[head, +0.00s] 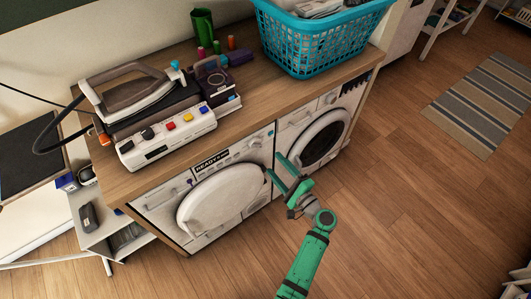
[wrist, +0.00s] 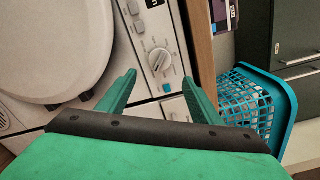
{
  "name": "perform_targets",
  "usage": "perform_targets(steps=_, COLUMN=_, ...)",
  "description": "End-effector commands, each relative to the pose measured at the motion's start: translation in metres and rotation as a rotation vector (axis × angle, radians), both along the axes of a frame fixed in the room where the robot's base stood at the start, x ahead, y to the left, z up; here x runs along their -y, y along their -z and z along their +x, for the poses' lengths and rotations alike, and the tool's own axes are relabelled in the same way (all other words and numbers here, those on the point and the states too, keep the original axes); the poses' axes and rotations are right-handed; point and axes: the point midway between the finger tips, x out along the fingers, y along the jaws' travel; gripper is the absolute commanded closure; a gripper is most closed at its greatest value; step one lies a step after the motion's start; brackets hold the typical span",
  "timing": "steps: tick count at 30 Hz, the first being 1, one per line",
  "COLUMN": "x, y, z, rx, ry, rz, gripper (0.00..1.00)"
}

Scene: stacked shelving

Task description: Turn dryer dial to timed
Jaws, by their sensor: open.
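The dial (wrist: 160,58) is a round light-grey knob with printed marks around it, on a white machine's control panel in the wrist view. The panel (head: 240,149) runs along the top of the left machine in the head view, with a dark READY display (head: 211,162). My gripper (head: 274,165) is in front of that panel's right end. In the wrist view my gripper (wrist: 160,77) is open, one finger to each side of the dial's lower part, with nothing held. I cannot tell whether either finger touches the panel.
The left machine's round white door (head: 222,194) is beside my gripper. A second machine (head: 318,140) with a dark window stands to the right. A wooden counter (head: 275,95) overhangs both, bearing a teal basket (head: 318,48) and an iron (head: 120,85).

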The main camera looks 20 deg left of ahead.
Motion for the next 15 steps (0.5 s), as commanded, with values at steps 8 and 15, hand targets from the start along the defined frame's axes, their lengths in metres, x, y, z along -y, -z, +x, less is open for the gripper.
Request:
perform_targets(steps=8, x=0.001, y=-0.0019, z=-0.0024, rx=0.453, ry=-0.003, rz=-0.355, gripper=0.41)
perform_targets(steps=15, x=0.0058, y=-0.0036, z=-0.0036, rx=0.811, ry=0.001, rz=-0.638, gripper=0.41)
